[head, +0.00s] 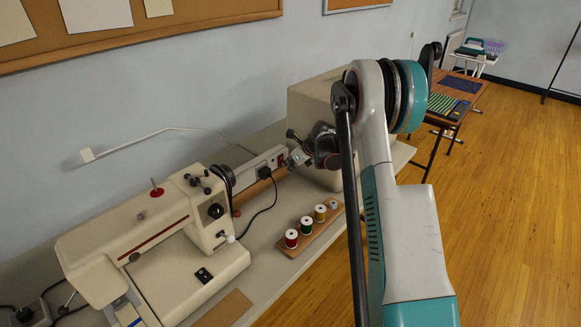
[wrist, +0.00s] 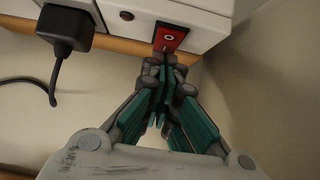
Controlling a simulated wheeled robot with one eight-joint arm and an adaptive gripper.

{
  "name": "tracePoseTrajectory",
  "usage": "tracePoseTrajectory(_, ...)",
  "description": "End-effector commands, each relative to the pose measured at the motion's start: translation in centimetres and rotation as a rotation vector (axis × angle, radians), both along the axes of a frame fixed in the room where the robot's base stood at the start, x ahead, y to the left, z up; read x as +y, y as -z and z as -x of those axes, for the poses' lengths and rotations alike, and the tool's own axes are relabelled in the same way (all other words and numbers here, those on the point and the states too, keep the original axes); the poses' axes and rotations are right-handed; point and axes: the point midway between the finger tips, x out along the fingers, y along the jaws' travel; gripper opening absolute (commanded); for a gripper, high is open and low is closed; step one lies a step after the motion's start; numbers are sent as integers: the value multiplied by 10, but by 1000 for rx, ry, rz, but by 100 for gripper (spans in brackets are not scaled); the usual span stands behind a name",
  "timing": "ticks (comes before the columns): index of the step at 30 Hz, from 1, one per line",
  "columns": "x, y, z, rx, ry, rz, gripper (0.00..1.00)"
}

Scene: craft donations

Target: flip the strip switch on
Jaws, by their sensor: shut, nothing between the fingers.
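The white power strip (head: 250,172) lies along the back of the table, and its end crosses the top of the wrist view (wrist: 205,20). Its red rocker switch (wrist: 171,37) is at the end nearest my gripper, with a white circle mark facing the camera. My gripper (wrist: 166,60) is shut and empty, its fingertips at the lower edge of the switch. I cannot tell whether they touch it. In the head view my gripper (head: 293,159) is at the strip's right end and partly hides the switch.
A black plug (wrist: 66,30) with a cord sits in the strip beside the switch. A sewing machine (head: 150,235) stands left. A wooden rack (head: 312,232) of several thread spools is in front. A beige case (head: 315,110) stands close behind my gripper.

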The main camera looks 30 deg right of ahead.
Motion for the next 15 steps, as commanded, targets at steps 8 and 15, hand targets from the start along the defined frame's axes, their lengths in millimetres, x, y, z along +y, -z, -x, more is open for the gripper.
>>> tracePoseTrajectory(8,2,4,-7,0,-1,-1,0)
tracePoseTrajectory(15,3,-1,-7,-1,-1,-1,0)
